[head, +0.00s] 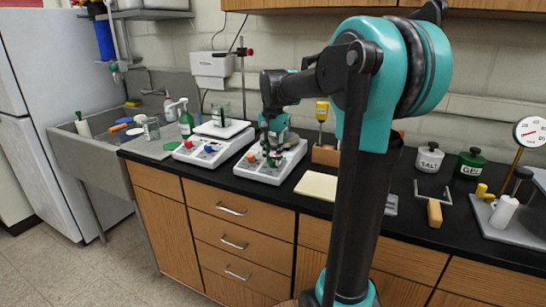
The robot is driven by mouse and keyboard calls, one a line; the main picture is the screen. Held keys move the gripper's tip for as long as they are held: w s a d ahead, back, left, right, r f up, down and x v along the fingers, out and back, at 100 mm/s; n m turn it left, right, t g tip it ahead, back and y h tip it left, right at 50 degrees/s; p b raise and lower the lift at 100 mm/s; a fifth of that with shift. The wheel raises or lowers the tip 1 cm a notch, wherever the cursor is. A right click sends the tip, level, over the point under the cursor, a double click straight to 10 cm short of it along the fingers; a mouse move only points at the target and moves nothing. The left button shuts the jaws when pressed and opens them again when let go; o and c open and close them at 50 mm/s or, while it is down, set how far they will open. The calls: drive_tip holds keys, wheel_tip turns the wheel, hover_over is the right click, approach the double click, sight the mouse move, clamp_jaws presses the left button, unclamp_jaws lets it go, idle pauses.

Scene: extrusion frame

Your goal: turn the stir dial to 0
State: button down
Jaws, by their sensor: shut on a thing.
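Two white hotplate stirrers stand on the black bench top. The left one (228,145) has a red dial (188,145) and a blue dial (209,149) on its sloped front. The right one (288,166) is partly covered by my gripper (267,150), which comes down from above onto its front panel. My gripper is shut on a small dial there. A small reddish dial (251,158) shows just left of the fingers. The fingers hide much of the held dial. Its markings and setting are too small to read.
A glass beaker (221,117) stands on the left stirrer. A wooden block with a yellow-handled tool (322,112) stands right of the right stirrer, behind a cream pad (317,186). A sink (100,148) is left. Salt and green jars (469,163) stand right.

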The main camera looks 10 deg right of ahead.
drive_tip(key=n, duration=0.4)
drive_tip(key=shift+a+h, duration=0.15)
drive_tip(key=shift+h, duration=0.25)
drive_tip(key=shift+w+a+n+g+h, duration=0.1)
drive_tip(key=shift+n+g+h, duration=0.3)
drive_tip(key=shift+n, duration=2.3)
drive_tip(key=c, duration=1.3)
unclamp_jaws()
drive_tip(key=shift+o, duration=0.2)
wheel_tip(320, 180, up, 12)
drive_tip(key=a, duration=0.2)
drive_tip(key=shift+w, duration=0.15)
drive_tip(key=shift+f, duration=0.1)
